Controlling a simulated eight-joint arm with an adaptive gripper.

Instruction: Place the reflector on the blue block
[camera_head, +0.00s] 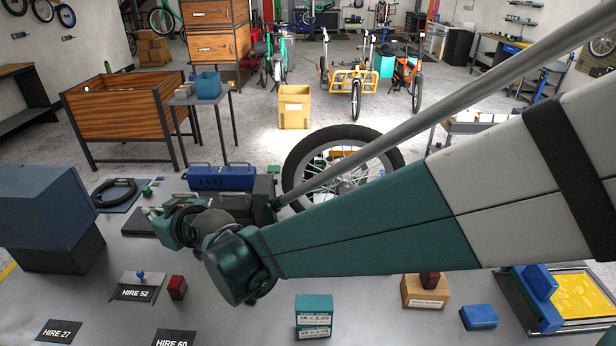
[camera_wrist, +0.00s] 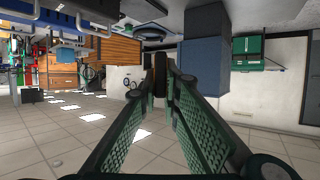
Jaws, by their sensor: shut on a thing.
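My gripper (camera_head: 152,213) is over the left part of the grey bench, its fingers pointing left. In the wrist view the long green fingers of my gripper (camera_wrist: 161,88) come together on a small dark thing (camera_wrist: 160,66), seen edge-on; I cannot tell whether it is the reflector. A red reflector-like piece (camera_head: 177,287) stands on the bench near the front left. Another dark red piece (camera_head: 430,280) sits on a small cardboard box (camera_head: 425,298). A blue block (camera_head: 479,316) lies on the bench at the right front, its top bare.
A large blue box (camera_head: 45,190) stands at the left. A yellow-bottomed tray (camera_head: 582,292) with a blue piece (camera_head: 540,282) is at the right. A teal carton (camera_head: 313,308) stands at the front. A bike wheel (camera_head: 300,165) is behind my arm, which hides the bench's middle.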

